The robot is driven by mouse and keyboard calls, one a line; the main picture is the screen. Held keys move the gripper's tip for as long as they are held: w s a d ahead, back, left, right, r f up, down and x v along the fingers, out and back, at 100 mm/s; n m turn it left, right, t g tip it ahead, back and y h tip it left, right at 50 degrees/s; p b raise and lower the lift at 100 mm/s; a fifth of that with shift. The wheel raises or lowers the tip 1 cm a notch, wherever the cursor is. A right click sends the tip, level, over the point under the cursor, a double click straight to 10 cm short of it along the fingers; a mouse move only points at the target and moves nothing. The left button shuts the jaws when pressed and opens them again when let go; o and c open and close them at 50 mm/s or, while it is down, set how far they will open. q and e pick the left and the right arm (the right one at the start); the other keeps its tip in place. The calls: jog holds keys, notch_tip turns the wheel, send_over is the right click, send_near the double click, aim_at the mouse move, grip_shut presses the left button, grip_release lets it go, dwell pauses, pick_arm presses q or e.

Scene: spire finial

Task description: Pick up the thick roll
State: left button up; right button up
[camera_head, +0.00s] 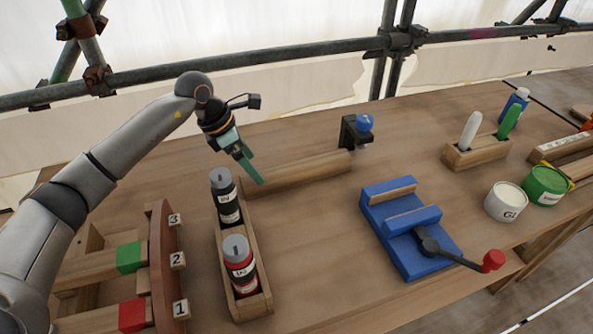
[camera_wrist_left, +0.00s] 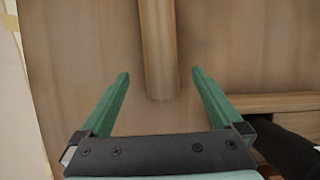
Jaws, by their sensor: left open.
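Two grey-topped cylinders stand upright in a narrow wooden tray (camera_head: 262,303): one with a black band (camera_head: 226,194) at the back, one with a red band (camera_head: 239,258) in front. I cannot tell for sure which is the thick roll. My left gripper (camera_head: 257,180) is open, with green fingers pointing down behind the black-banded cylinder. A long rounded wooden bar (camera_head: 300,172) lies on the table beside it. In the left wrist view, the bar's end (camera_wrist_left: 160,70) lies between the open fingers, apart from both. A dark shape (camera_wrist_left: 288,150) is partly hidden at lower right.
A numbered wooden rack (camera_head: 165,265) stands left of the tray. A blue vise (camera_head: 405,225) with a red-knobbed handle sits to the right. A black stand with a blue knob (camera_head: 364,123) is beyond the bar. Cans (camera_head: 506,202) and a tool block (camera_head: 475,153) stand farther right. Bare table lies between tray and vise.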

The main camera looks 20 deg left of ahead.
aim_at(285, 176)
pick_arm(q)
jog(key=x, duration=0.6)
jog(key=shift+s, duration=0.1)
jog(key=shift+r, duration=0.15)
grip_shut()
dwell(0.6)
